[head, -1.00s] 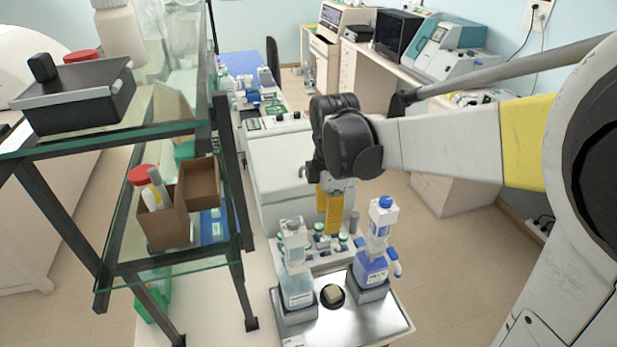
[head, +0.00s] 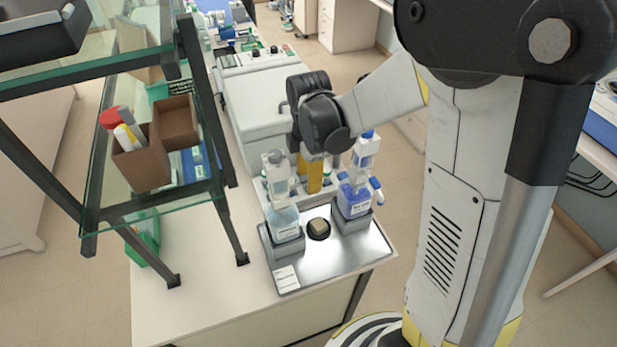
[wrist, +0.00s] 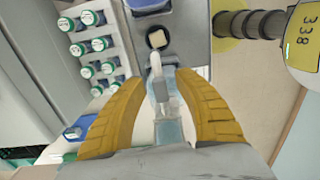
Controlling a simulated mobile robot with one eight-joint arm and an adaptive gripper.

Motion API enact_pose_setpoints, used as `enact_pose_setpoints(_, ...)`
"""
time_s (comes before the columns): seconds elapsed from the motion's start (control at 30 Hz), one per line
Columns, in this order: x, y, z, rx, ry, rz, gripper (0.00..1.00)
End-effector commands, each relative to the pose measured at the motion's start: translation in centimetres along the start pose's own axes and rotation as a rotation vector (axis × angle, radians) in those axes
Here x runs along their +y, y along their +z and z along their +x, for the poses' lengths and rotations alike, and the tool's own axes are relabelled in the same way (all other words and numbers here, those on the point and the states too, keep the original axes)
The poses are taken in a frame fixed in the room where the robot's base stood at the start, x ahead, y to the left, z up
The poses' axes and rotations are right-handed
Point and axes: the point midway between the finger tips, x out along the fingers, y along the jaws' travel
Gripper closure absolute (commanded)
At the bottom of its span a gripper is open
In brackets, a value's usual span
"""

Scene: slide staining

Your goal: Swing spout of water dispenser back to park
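The water dispenser is a clear bottle with pale blue liquid (head: 284,222) and a white pump top, in the left grey holder of the metal tray (head: 345,258). My gripper (head: 314,175) points down, its yellow fingers partly hidden behind the dispenser tops. In the wrist view my gripper (wrist: 161,77) is open, with its two yellow fingers on either side of the dispenser's pale spout (wrist: 156,68). The spout points toward the dark round well (wrist: 157,40) with a beige block in it. I see gaps beside the spout; contact is not visible.
A blue-liquid dispenser (head: 354,197) stands in the right holder, close to my gripper. Several green-capped bottles in a rack (wrist: 92,45) are beside it. A glass shelf (head: 160,205) with brown boxes stands at the left. The front bench top (head: 205,290) is clear.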

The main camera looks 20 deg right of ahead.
Motion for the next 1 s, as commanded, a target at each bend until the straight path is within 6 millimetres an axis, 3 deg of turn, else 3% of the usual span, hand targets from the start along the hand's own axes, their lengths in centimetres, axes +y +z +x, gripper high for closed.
enact_pose_setpoints(0.13, 0.0, 0.0, 0.0, 0.000, 0.000, 0.000, 0.63)
enact_pose_setpoints(0.23, 0.0, 0.0, -0.1, 0.000, 0.000, 0.000, 0.94)
enact_pose_setpoints(0.27, 0.0, 0.0, -0.1, 0.000, 0.000, 0.000, 1.00)
enact_pose_setpoints(0.73, -0.2, 0.0, 0.0, 0.000, 0.000, 0.024, 1.00)
enact_pose_setpoints(1.0, -1.3, -0.1, 0.1, 0.000, 0.000, 0.160, 1.00)
